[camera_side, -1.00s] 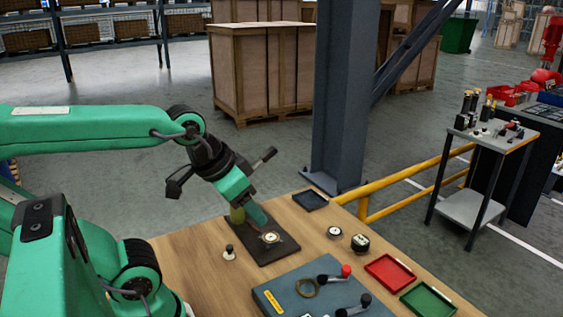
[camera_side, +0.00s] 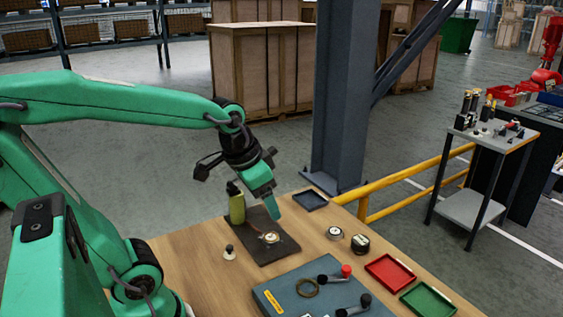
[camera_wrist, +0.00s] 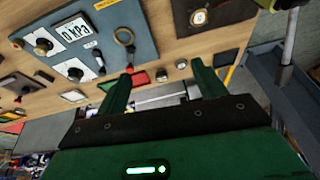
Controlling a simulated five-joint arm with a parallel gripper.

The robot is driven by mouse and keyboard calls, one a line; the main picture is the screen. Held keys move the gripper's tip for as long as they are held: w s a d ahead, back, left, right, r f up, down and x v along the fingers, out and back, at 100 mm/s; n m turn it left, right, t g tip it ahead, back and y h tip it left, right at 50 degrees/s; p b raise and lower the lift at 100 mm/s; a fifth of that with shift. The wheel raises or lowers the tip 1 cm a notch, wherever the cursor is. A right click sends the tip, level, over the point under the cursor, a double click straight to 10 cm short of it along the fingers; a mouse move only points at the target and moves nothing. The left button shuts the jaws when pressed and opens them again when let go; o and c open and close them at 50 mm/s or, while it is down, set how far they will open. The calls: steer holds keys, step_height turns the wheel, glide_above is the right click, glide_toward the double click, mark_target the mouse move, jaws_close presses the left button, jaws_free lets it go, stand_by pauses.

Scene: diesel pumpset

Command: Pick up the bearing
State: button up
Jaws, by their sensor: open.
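My gripper (camera_side: 274,212) is open and empty, pointing down over the far part of a dark mat (camera_side: 283,249) on the wooden table. In the wrist view its two green fingers (camera_wrist: 161,88) stand apart with nothing between them. A small round pale-and-brass piece (camera_side: 271,238) lies on the mat just below the fingertips in the side view; it also shows in the wrist view (camera_wrist: 200,17). A brass-coloured ring (camera_side: 308,288) is at the blue panel (camera_side: 275,299). I cannot tell for sure which round piece is the bearing.
A green bottle (camera_side: 237,207) stands close left of my gripper. A black-topped knob piece (camera_side: 229,253) stands left of the mat. Two small round items (camera_side: 334,233) (camera_side: 360,244), a red tray (camera_side: 389,272) and a green tray (camera_side: 428,301) lie right. A steel column (camera_side: 340,110) rises behind.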

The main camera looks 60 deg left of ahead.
steer(key=w+a+f+g, duration=0.2)
steer(key=w+a+f, duration=0.4)
steer(key=m+g, duration=0.2)
glide_above(271, 237)
step_height(271, 237, down, 8)
steer(key=shift+w+a+r, duration=0.1)
steer(key=shift+f, duration=3.9)
steer(key=shift+c, duration=0.2)
steer(key=c, duration=1.1)
